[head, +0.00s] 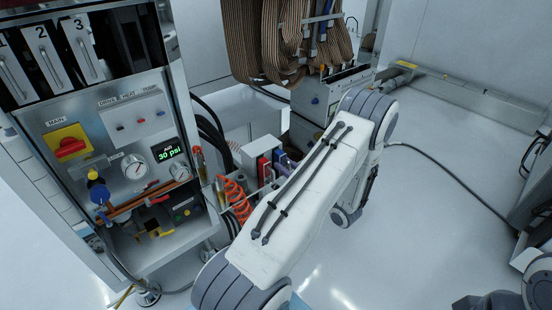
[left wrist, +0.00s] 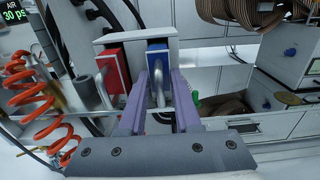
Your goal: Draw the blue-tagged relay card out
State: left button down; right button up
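The blue-tagged relay card (left wrist: 157,45) stands in a white card holder (left wrist: 108,39), with its silver loop handle (left wrist: 158,90) facing me. It shows small in the head view (head: 278,157), partly covered. My left gripper (left wrist: 160,78) has its two purple fingers on either side of the handle. The fingers are apart, with visible gaps to the handle. In the head view my white left arm covers most of that gripper. My right gripper is not in view.
A red-tagged card (left wrist: 113,68) stands just left of the blue one. An orange coiled hose (left wrist: 40,100) hangs to the left. The instrument panel (head: 130,150) stands left, and a brown cable bundle (head: 262,40) hangs behind. The floor at right is mostly clear.

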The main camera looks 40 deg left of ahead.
pick_arm(q)
jog(key=shift+d, duration=0.75)
dwell(0.6)
jog(key=shift+s+d+p, duration=0.15)
jog(key=shift+d+p, duration=0.25)
jog(key=shift+d, duration=1.05)
jog(key=shift+s+d+p, duration=0.15)
jog(key=shift+d+p, duration=0.25)
jog(key=shift+d, duration=1.05)
jog(key=shift+d, duration=0.1)
